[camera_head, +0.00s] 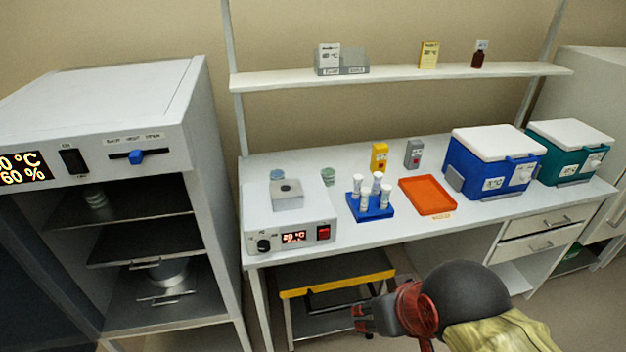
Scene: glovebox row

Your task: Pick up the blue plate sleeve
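A short, round, pale-blue stack (277,175), which looks like the blue plate sleeve, stands on the bench behind the heater block, and its lower part is partly hidden. A similar green stack (328,177) stands to its right. My gripper (357,318) is low in front of the bench, well away from both stacks, and points left. Its fingertips look apart with nothing between them.
A heater box (290,220) fills the bench's front left. A blue tube rack (370,207), orange tray (428,195) and cool boxes (495,165) stand to the right. An open incubator (150,240) is at left. A yellow-edged step stool (338,283) is under the bench.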

